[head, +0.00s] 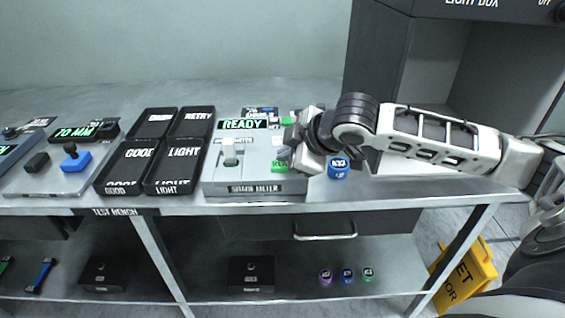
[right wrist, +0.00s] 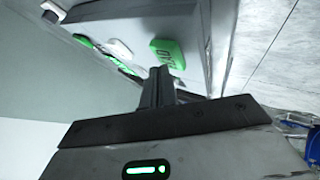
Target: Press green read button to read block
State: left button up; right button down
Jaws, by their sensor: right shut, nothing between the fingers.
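The shade meter (head: 255,188) is a grey box on the bench with a lit display (head: 243,124) that reads READY. Its green read button (head: 279,166) is at the right side of its top, partly hidden by my right gripper (head: 292,142). In the right wrist view the green read button (right wrist: 167,53) shows just beyond the tips of my shut right gripper (right wrist: 160,72); I cannot tell whether they touch. A white piece (head: 230,150) stands in the left part of the meter; I cannot tell if it is the block. My left gripper is not in view.
Black trays marked GOOD (head: 127,165), LIGHT (head: 178,165) and RETRY stand left of the meter. A blue jar (head: 339,168) stands close to its right, under my right arm. A dark light box (head: 375,60) stands at the back right.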

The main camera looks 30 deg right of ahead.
aim_at(286, 166)
jog(key=shift+f, duration=0.5)
dwell(0.4)
jog(key=shift+r, duration=0.1)
jog(key=shift+r+p, duration=0.8)
jog(key=shift+p, duration=0.35)
notch_tip(286, 166, up, 5)
jog(key=p, duration=0.6)
jog(key=shift+r, duration=0.1)
jog(key=shift+a, duration=0.1)
